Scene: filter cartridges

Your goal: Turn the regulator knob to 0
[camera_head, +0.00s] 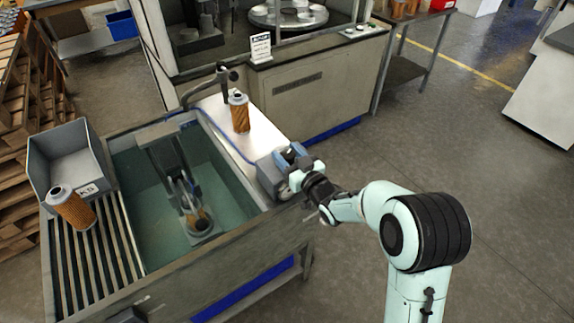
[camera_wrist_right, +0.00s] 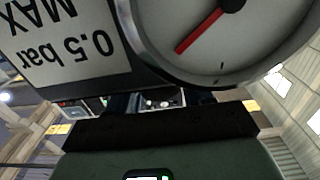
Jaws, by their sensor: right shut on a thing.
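The regulator (camera_head: 268,174) is a grey box at the right end of the white bench top, beside the water tank. My right gripper (camera_head: 298,172) is at its right side, shut on the knob. The knob is mostly hidden by the jaws, and its setting cannot be read. In the right wrist view, a round gauge (camera_wrist_right: 178,18) with a red needle (camera_wrist_right: 200,32) fills the top. Next to it is an upside-down label (camera_wrist_right: 65,45) reading "0.5 bar MAX". The gauge's numbers are out of the picture. My left gripper is not in view.
An orange filter cartridge (camera_head: 240,115) stands on the white bench top (camera_head: 262,140). A fixture (camera_head: 168,160) stands in the tank (camera_head: 125,185).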

